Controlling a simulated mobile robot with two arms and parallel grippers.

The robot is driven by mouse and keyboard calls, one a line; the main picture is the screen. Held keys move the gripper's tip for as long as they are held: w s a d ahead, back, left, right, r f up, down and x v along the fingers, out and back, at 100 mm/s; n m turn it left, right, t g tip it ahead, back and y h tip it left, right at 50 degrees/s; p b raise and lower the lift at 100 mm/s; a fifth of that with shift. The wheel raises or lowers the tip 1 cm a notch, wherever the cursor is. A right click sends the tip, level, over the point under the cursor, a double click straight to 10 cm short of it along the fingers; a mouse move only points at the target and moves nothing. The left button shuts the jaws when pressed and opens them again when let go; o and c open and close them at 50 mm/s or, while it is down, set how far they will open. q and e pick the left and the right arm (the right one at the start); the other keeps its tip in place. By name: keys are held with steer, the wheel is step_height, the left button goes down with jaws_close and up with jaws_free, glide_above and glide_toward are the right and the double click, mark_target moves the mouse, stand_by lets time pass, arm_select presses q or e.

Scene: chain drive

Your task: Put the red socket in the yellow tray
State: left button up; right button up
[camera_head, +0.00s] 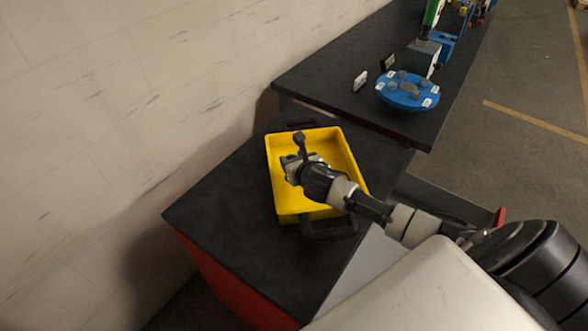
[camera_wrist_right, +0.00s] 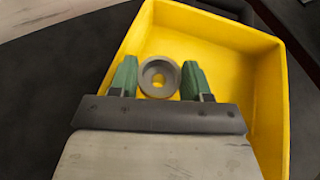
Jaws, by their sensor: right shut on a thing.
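The yellow tray (camera_head: 337,150) lies on a black-topped cabinet, and it fills much of the right wrist view (camera_wrist_right: 272,100). My right gripper (camera_head: 291,166) is over the tray's left half in the head view. In the right wrist view its green fingers (camera_wrist_right: 159,77) are shut on a round, hollow socket (camera_wrist_right: 158,62). This socket looks grey, not red, and yellow shows through its hole. I cannot tell whether it touches the tray floor. No red socket is visible. My left gripper is not in view.
The black cabinet top (camera_head: 225,205) is bare left of the tray. A black handle lies at the tray's near end. Behind, a dark table (camera_head: 320,80) holds a round blue plate (camera_head: 408,91) with several grey parts. A pale wall (camera_head: 110,100) stands at left.

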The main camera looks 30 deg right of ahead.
steer(key=shift+f, duration=1.9)
steer(key=o, duration=1)
steer(key=shift+s+f, duration=0.1)
steer(key=shift+f, duration=0.05)
steer(key=v, duration=1.2)
